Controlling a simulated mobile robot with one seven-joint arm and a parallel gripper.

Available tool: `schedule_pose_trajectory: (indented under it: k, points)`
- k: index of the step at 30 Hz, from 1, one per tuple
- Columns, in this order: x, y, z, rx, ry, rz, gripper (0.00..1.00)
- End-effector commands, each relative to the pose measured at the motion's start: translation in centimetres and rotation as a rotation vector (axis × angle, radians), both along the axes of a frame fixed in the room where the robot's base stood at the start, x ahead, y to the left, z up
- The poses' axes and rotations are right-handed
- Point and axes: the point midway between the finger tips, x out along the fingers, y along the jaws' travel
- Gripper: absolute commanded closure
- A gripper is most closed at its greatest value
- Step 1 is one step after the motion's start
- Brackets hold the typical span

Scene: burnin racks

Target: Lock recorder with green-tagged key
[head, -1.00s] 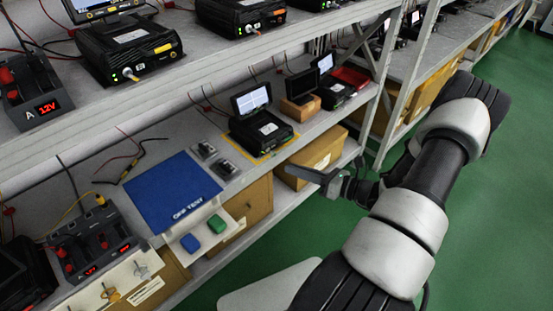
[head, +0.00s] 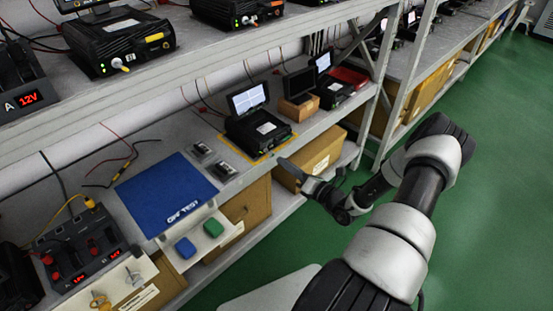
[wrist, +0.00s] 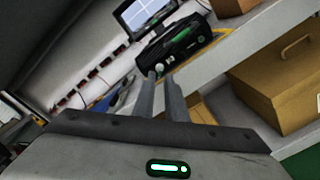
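A black recorder (head: 257,133) with a raised screen stands in a yellow outline on the lower shelf. It also shows in the wrist view (wrist: 186,42), with a green mark on it. My gripper (head: 281,162) is beside the shelf's front edge, below and in front of that recorder. In the wrist view its two grey fingers (wrist: 161,78) point at the recorder's front, a narrow gap between them and nothing clearly held. A green tag-like piece (head: 213,227) sits beside a blue one (head: 185,248) on a white ledge. A silver key (head: 134,276) and a gold key (head: 100,300) are at lower left.
A blue mat (head: 166,192) lies left of the recorder, with two small dark devices (head: 201,150) between. Brown boxes stand on the bottom shelf, one (head: 310,160) close to my gripper. A power supply (head: 85,250) is at left.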

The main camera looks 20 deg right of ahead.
Motion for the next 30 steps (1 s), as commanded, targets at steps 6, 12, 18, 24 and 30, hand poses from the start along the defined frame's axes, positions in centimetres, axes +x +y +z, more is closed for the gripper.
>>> schedule_pose_trajectory:
  k: [6, 12, 18, 24, 30]
  points:
    - [3.5, 1.1, -0.1, -0.002, -0.001, 0.001, 0.88]
    - [4.7, 1.6, 0.0, -0.001, 0.000, 0.000, 0.88]
    - [4.9, 1.6, 0.0, -0.001, 0.000, -0.001, 0.88]
    - [4.8, 1.6, 0.0, -0.001, 0.000, 0.000, 1.00]
    - [4.8, 1.6, 0.0, -0.006, -0.001, 0.001, 1.00]
